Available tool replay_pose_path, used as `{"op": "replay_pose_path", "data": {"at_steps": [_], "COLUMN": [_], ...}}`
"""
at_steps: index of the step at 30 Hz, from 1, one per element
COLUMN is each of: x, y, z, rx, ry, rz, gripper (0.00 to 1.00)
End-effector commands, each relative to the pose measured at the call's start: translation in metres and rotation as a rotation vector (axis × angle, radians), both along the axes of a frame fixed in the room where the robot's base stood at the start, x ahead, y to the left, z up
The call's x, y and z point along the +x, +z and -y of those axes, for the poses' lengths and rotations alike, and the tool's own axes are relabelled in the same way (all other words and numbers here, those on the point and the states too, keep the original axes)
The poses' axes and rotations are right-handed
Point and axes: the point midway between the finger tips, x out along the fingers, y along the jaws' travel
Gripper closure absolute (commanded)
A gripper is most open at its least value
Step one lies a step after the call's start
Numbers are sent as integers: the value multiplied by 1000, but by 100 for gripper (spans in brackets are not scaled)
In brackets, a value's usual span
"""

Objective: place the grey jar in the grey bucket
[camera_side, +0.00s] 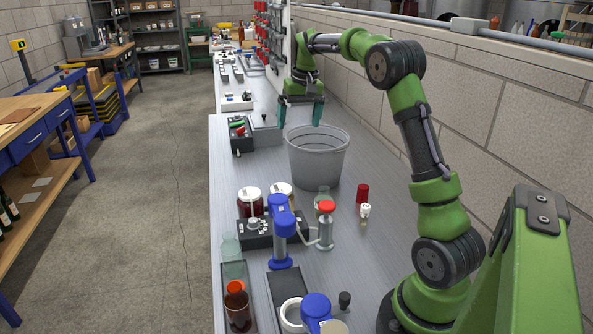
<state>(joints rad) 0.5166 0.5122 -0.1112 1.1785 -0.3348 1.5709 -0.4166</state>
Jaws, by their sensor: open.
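The grey bucket (317,162) stands upright on the metal bench, its mouth facing up. My gripper (299,122) is open, with two teal fingers pointing down and spread apart. It hangs at the bucket's far rim, above or just behind it; I cannot tell which. Nothing shows between the fingers. I cannot pick out a grey jar for certain. The bucket's lower inside is hidden by its near wall, so I cannot see whether anything lies in it.
In front of the bucket stand white-lidded jars (250,203), a blue stand (281,232), a red-topped grey cylinder (325,230) and a red cup (362,193). A dark box (240,137) sits left of the bucket. A block wall (480,110) runs along the right.

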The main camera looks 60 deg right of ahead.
Motion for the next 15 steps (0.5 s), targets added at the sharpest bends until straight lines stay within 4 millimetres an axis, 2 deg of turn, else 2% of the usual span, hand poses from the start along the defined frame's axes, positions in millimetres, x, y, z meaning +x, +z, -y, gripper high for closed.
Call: {"op": "replay_pose_path", "data": {"at_steps": [1, 4, 7, 11, 15], "x": [-4, -19, -41, -81, -129], "y": [19, 41, 55, 61, 51], "z": [-31, -85, -137, -199, -253], "rx": [-3, -5, -1, 10, 30], "ry": [32, 81, 131, 193, 255], "rz": [40, 112, 184, 275, 369], "gripper": [4, 4, 4, 4, 4]}}
